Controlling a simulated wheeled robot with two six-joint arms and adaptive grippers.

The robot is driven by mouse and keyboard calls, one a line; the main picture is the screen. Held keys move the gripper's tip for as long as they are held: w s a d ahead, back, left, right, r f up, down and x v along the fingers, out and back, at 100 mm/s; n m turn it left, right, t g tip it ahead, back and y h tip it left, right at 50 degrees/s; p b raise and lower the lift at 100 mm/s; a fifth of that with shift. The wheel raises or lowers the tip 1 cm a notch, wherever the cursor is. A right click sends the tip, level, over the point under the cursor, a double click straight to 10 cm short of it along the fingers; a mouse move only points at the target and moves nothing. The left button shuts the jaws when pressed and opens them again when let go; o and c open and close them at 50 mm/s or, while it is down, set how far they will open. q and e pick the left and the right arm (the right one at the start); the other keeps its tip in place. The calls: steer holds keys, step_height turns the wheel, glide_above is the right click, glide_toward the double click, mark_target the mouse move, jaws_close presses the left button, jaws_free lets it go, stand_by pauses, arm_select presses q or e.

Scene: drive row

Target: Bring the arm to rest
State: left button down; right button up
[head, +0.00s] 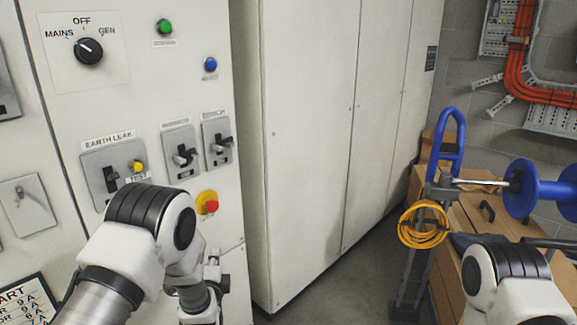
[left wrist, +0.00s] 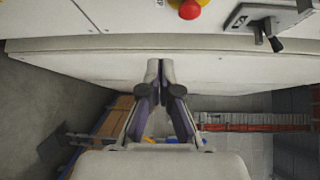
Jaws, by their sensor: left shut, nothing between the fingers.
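My left arm comes in from the lower left of the head view and bends in front of the switch panel (head: 105,190). My left gripper (head: 212,264) is partly hidden by its own wrist there, beside the panel's right edge and below the red emergency button (head: 211,206). In the left wrist view the gripper's fingers (left wrist: 160,70) are together and empty, with pale cabinet surface beyond them. That view also shows the red button (left wrist: 189,9) at the top edge. A link of my right arm shows at the lower right of the head view; its gripper is out of sight.
Tall pale cabinets (head: 310,130) stand right of the panel. A blue-handled trolley (head: 447,140) with a coiled yellow cable (head: 423,226) stands right of them, before cardboard boxes (head: 475,222). Orange conduits (head: 520,60) run along the wall. Some grey floor (head: 365,280) is clear.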

arm_select(q)
steer(key=s+a+f+n+g+h+p, duration=0.15)
steer(key=s+f+g, duration=0.25)
steer(key=s+f, duration=0.4)
steer(key=s+a+f+n+g+p, duration=0.15)
steer(key=s+f+g, duration=0.3)
steer(key=s, duration=0.55)
steer(key=s+d+f+n+g+h+p, duration=0.1)
steer(key=s+n+g, duration=0.3)
steer(key=s, duration=0.9)
steer(key=s+d+f+n+g+h, duration=0.1)
steer(key=s+d+f+n+g, duration=0.1)
steer(key=s+n, duration=0.7)
steer(key=s+f+g, duration=0.1)
steer(key=s+g, duration=0.1)
steer(key=s, duration=0.2)
steer(key=shift+n+g+p, duration=0.35)
steer(key=shift+n+p, duration=0.05)
arm_select(e)
step_height(320, 180, up, 6)
steer(key=shift+r, duration=0.25)
arm_select(q)
steer(key=shift+s+a, duration=0.1)
steer(key=shift+s, duration=0.05)
arm_select(e)
steer(key=shift+a, duration=0.15)
